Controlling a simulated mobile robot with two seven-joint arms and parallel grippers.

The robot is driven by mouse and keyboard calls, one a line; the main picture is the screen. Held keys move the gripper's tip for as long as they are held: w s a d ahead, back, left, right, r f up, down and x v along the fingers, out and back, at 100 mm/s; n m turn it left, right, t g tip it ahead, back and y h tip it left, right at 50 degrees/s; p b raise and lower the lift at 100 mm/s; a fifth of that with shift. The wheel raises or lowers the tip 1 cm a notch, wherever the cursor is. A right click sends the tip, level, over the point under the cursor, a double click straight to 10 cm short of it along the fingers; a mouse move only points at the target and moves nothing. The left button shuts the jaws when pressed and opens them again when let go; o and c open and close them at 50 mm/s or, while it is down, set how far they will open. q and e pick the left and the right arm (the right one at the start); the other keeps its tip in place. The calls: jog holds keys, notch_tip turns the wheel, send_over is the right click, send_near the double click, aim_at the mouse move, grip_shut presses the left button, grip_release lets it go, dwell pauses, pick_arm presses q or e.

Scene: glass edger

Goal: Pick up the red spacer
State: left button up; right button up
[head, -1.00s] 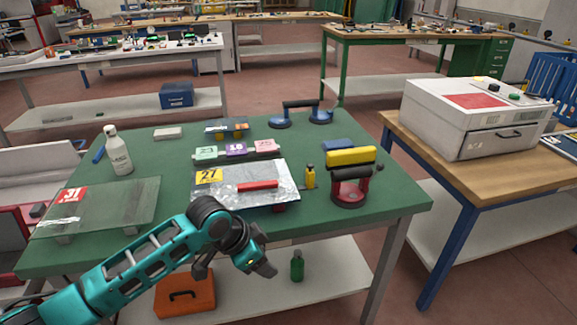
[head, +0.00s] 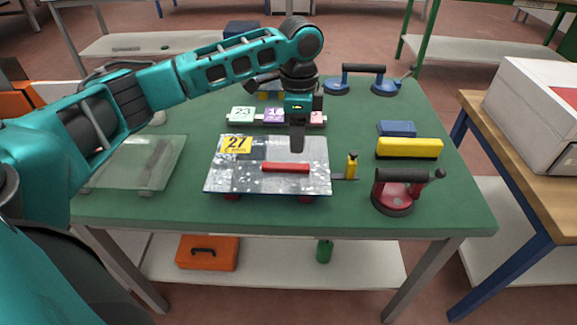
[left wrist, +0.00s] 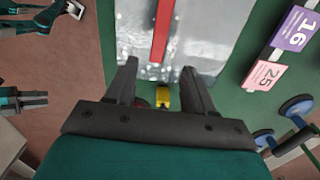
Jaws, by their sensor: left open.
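The red spacer (head: 286,168), a thin straight bar, lies on the shiny plate with a yellow 27 label (head: 222,180). My left gripper (head: 297,148) is open and empty, pointing down over the plate, just beyond the spacer's right half. In the left wrist view the spacer (left wrist: 162,30) runs upright in the picture, ahead of the open fingers (left wrist: 158,72) and roughly in line with the gap between them. Its lower end shows near the fingertips. What looks like my right gripper (left wrist: 28,101) shows small at the left edge of that view; its jaws are unclear.
A yellow-handled tool (head: 351,166) stands at the plate's right edge. Right of it are a red suction lifter (head: 392,198), a yellow block (head: 408,148) and a blue block (head: 397,128). Numbered tags (head: 243,114) and a blue suction lifter (head: 363,69) lie behind. A glass pane (head: 138,160) is left.

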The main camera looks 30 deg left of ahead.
aim_at(297, 166)
pick_arm(q)
notch_tip(297, 166, down, 8)
jog(key=shift+d+b, duration=0.1)
jog(key=shift+b, duration=0.25)
jog(key=shift+s, duration=0.1)
grip_shut()
dwell(0.4)
